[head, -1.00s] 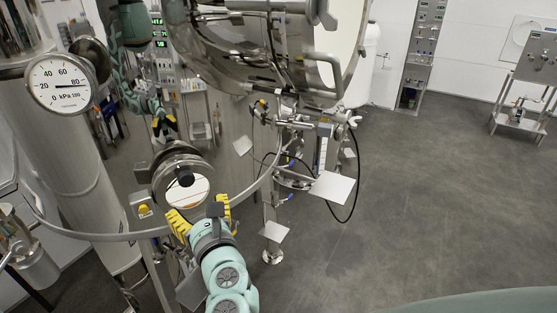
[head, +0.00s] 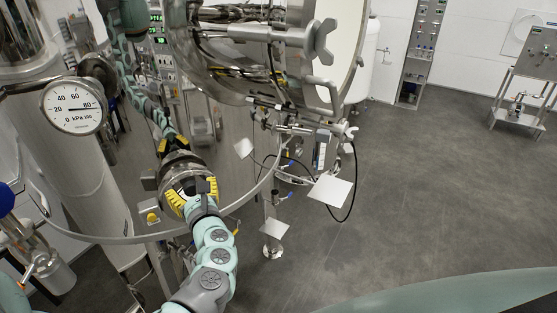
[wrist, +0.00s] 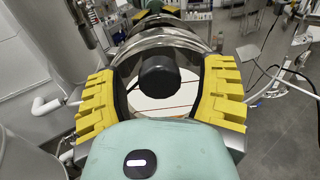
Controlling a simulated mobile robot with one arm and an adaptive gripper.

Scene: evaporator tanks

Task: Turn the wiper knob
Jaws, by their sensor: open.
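The wiper knob (wrist: 158,76) is a round black knob in the middle of the round sight glass (wrist: 155,104) in the wrist view. The glass is white with a thin red line and has a shiny metal rim. My gripper (wrist: 160,80) is open, with one yellow ridged finger on each side of the knob and a visible gap to it on both sides. In the head view my gripper (head: 193,192) is at the front of the sight glass's metal housing (head: 180,164). There it largely hides the knob and the glass.
A pressure gauge (head: 73,106) is at the upper left. A small box with a yellow button (head: 151,217) sits left of my gripper. A curved rail (head: 105,238) runs around the tank. White plates (head: 330,190) stick out at the right. The grey floor (head: 420,200) is open there.

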